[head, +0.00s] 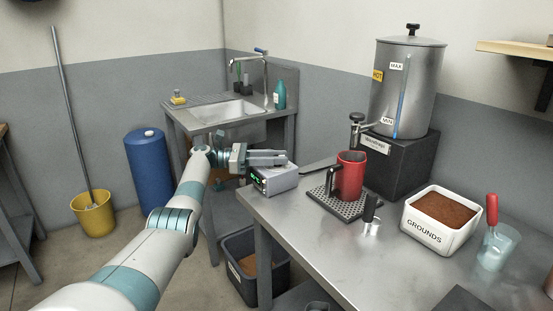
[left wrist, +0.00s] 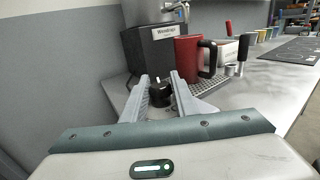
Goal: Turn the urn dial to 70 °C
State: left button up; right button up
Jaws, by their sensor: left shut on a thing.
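A small pale control box (head: 275,180) with a green display sits at the bench's near left corner. The display is too small to read. My left gripper (head: 283,158) is over this box. In the left wrist view, the black urn dial (left wrist: 161,92) with a white mark stands between my left fingers (left wrist: 161,82), which are shut on it. The dial is hidden in the head view. My right gripper is out of view.
A red mug (head: 350,175) stands on a drip grate (head: 328,205) under the urn tap (head: 357,128). A white grounds bin (head: 424,238), a small black-handled tool (head: 370,215) and a clear jug (head: 497,248) stand on the bench. The front middle of the bench is clear.

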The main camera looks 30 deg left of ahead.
pick_arm(q)
jog(key=o, duration=0.9)
jog(key=shift+d, duration=0.1)
jog(key=shift+o, duration=0.8)
jog(key=shift+d, duration=0.1)
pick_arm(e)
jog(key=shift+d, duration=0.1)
pick_arm(q)
jog(key=shift+a, duration=0.2)
jog(key=shift+s+a, duration=0.3)
jog(key=shift+a, duration=0.15)
jog(key=b+v, duration=0.5)
jog(key=v, duration=1.1)
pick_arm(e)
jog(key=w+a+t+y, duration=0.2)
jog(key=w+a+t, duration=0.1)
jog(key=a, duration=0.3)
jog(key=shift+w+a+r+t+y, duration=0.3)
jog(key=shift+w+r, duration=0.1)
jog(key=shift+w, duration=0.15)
pick_arm(q)
jog(key=shift+r, duration=0.1)
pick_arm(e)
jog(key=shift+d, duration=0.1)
